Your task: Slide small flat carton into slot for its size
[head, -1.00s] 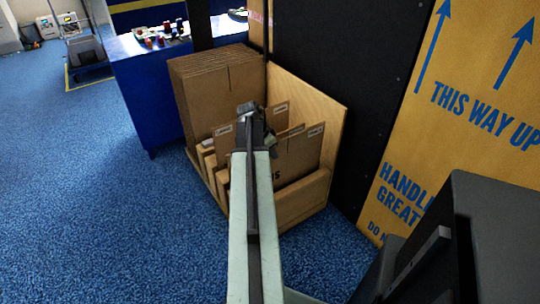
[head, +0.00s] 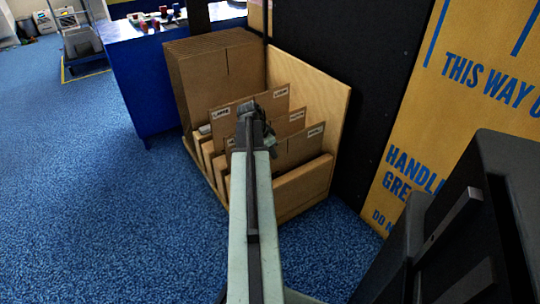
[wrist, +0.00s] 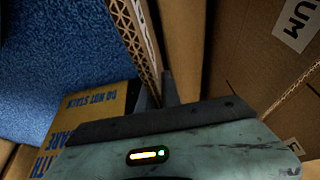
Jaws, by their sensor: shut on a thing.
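The held flat brown carton (head: 300,150) is the front-most one in the wooden rack (head: 338,105). It stands upright with its lower part hidden behind the rack's low front board, and its label is too small to read. My gripper (head: 250,112) is shut on a carton at its upper left edge. In the wrist view a corrugated carton edge (wrist: 140,40) runs up to the jaws. Two more labelled cartons, a middle one (head: 290,122) and a rear one (head: 265,100), stand behind it. A label ending in "UM" (wrist: 295,22) shows on a neighbouring carton. The bottom of the slot is hidden.
A stack of tall brown cartons (head: 215,75) fills the rack's back. A blue table (head: 135,80) with small coloured items stands at the left. A black panel (head: 365,90) and a yellow printed board (head: 450,120) stand at the right. Blue floor is clear at left.

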